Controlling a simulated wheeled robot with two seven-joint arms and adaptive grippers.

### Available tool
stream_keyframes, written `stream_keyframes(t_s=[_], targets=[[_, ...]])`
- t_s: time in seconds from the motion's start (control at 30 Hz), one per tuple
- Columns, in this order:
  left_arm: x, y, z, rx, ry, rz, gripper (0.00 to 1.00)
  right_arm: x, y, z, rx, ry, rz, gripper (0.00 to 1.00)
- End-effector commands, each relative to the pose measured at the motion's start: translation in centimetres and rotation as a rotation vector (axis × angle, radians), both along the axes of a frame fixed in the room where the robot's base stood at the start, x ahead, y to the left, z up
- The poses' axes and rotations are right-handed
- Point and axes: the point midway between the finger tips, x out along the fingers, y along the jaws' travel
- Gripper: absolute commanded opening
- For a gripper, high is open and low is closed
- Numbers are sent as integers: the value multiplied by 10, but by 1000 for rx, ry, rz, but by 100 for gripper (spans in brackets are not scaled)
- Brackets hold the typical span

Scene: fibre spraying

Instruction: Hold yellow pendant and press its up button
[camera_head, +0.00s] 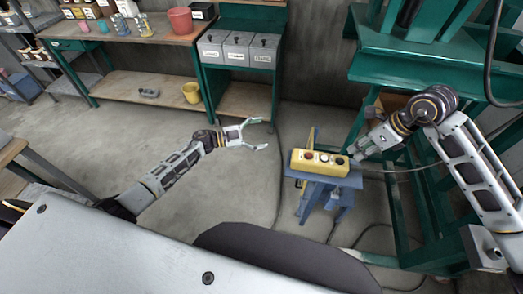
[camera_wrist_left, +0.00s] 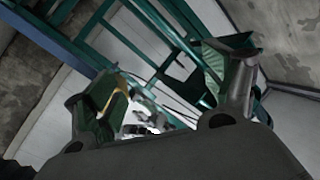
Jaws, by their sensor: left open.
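The yellow pendant (camera_head: 320,162) lies on a small blue stand (camera_head: 327,190) in the head view, its row of several round buttons facing up. Which button is the up button cannot be told at this size. My left gripper (camera_head: 262,133) is open and empty, to the left of the pendant and apart from it. In the left wrist view my left gripper (camera_wrist_left: 170,95) shows its two fingers spread with nothing between them. My right gripper (camera_head: 360,154) is just right of the pendant, pointing towards it; its fingers are too small to tell open from shut, and contact is unclear.
A green metal frame (camera_head: 440,60) stands at the right, close to my right arm. A workbench (camera_head: 130,32) with bottles and a red bucket (camera_head: 180,20) is at the back left. Grey boxes (camera_head: 237,50) sit on a green shelf. Cables run over the floor; floor between bench and stand is clear.

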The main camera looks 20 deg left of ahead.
Motion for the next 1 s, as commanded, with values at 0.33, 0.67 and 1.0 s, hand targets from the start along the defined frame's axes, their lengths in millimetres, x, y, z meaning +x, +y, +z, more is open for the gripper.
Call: stream_keyframes(t_s=[0.33, 0.67, 1.0], targets=[[-53, -26, 4, -58, 194, -261, 84, 0, 0, 0, 0, 0, 0, 36], [-87, -31, 7, -124, 422, -408, 84, 0, 0, 0, 0, 0, 0, 36], [-88, -31, 7, -150, 506, -410, 84, 0, 0, 0, 0, 0, 0, 36]])
